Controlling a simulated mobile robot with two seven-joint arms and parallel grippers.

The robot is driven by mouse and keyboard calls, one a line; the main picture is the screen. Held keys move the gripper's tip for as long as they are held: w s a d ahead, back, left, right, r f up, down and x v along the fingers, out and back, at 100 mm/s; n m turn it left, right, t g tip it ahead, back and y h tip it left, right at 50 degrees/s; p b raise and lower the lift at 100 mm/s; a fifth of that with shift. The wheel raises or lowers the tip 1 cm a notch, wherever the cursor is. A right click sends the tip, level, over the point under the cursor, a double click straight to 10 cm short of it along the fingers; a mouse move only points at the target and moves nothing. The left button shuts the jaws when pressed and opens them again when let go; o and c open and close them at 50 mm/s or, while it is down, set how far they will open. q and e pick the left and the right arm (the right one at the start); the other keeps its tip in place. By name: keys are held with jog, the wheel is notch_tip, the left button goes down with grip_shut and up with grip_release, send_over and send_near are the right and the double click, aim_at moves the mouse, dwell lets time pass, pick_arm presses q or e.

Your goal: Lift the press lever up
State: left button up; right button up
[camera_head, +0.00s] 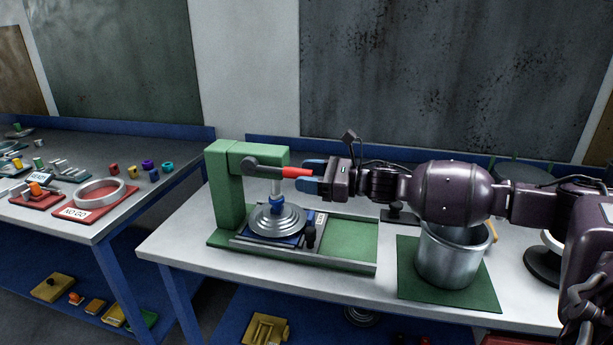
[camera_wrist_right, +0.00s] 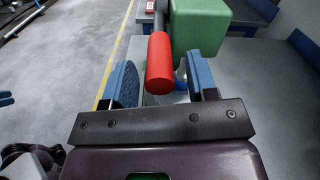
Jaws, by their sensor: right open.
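The green press (camera_head: 228,190) stands on the workbench. Its lever ends in a red handle (camera_head: 297,172) that points right, roughly level, from a dark pivot on the press head. Under the head, a stepped silver metal piece (camera_head: 277,220) sits on a blue plate. My right gripper (camera_head: 313,176) is at the handle's free end. In the right wrist view the red handle (camera_wrist_right: 160,66) lies between the two blue fingers of the open gripper (camera_wrist_right: 160,85), with a visible gap on each side. My left gripper is not in view.
A metal pot (camera_head: 447,262) stands on a green mat (camera_head: 410,283) below my right forearm. A second table at left holds a red NO GO tray (camera_head: 72,212) with a ring and several small coloured parts. The bench's front strip is clear.

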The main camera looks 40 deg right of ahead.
jog(key=shift+w+a, duration=0.15)
jog(key=shift+w, duration=0.05)
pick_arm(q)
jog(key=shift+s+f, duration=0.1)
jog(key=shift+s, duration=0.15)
pick_arm(e)
grip_shut()
